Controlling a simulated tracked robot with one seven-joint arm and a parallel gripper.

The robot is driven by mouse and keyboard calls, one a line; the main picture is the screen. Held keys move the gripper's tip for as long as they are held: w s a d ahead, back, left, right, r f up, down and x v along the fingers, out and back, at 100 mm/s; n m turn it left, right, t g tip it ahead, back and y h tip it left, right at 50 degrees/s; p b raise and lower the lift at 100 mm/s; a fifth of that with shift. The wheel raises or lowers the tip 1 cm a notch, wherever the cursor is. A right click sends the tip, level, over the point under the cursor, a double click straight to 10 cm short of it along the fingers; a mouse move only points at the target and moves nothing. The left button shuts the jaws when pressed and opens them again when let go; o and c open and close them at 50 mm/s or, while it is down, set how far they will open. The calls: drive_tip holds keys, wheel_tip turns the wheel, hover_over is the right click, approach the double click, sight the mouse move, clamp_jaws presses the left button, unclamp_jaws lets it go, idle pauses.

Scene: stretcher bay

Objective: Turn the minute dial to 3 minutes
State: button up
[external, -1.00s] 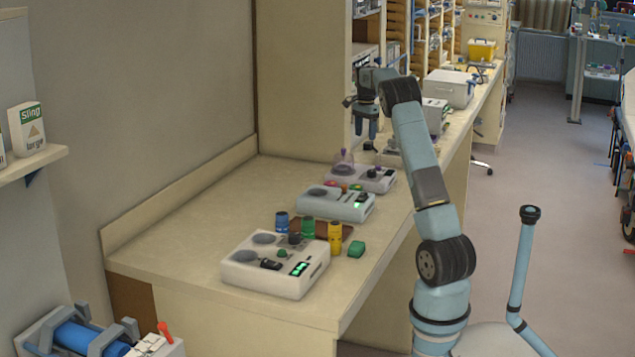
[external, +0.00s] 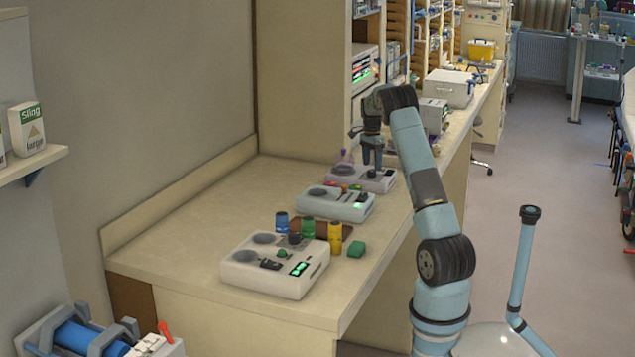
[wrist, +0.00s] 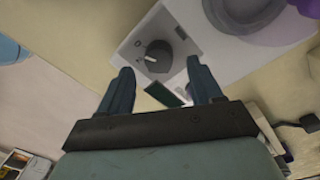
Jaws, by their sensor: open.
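The farthest pale control unit (external: 384,184) stands on the counter. In the wrist view its casing (wrist: 130,45) carries a dark round dial (wrist: 157,57) with a light pointer mark; I take this as the minute dial. A dark green display (wrist: 163,95) sits beside it. My gripper (external: 372,166) points down over this unit. In the wrist view my gripper (wrist: 159,67) is open, with one finger on each side of the dial. I cannot tell whether the fingers touch it. The numbers on the dial are too small to read.
The counter's left side is clear.

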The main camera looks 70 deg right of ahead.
sight(372, 170)
drive_tip(key=shift+f, duration=1.7)
drive_tip(key=shift+c, duration=0.2)
drive_tip(key=c, duration=1)
